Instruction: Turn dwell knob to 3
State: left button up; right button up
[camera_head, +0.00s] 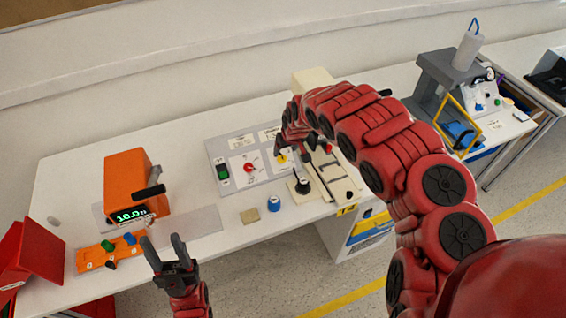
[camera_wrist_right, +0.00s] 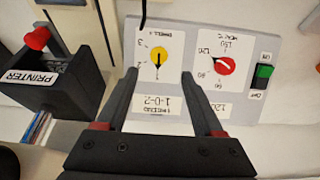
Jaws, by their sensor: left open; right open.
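The dwell knob is yellow and sits on a grey and white control panel (camera_wrist_right: 250,108); it shows in the right wrist view (camera_wrist_right: 160,58) and, partly covered by my arm, in the head view (camera_head: 282,158). Its dark pointer aims toward the picture's bottom, near the mark that looks like 1. The printed labels appear upside down in the wrist view. My right gripper (camera_wrist_right: 159,76) is open, with its fingertips on either side of the knob's lower area; I cannot tell if they touch.
A red heat knob (camera_wrist_right: 224,66) and a green switch (camera_wrist_right: 262,76) share the panel. A black printer box (camera_wrist_right: 62,82) with a red knob stands beside it. An orange device (camera_head: 138,180) stands left on the table; a blue-capped object (camera_head: 273,204) lies near the front edge.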

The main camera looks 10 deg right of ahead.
aim_at(283, 157)
jog(key=x, duration=0.5)
jog(key=shift+f, duration=0.1)
jog(key=shift+w+a+f, duration=0.25)
jog(key=shift+w+f+p, duration=0.15)
jog(key=shift+f+p, duration=0.15)
jog(key=shift+f, duration=0.2)
jog(key=shift+w+d+f, duration=0.1)
jog(key=shift+d+f, duration=0.15)
grip_shut()
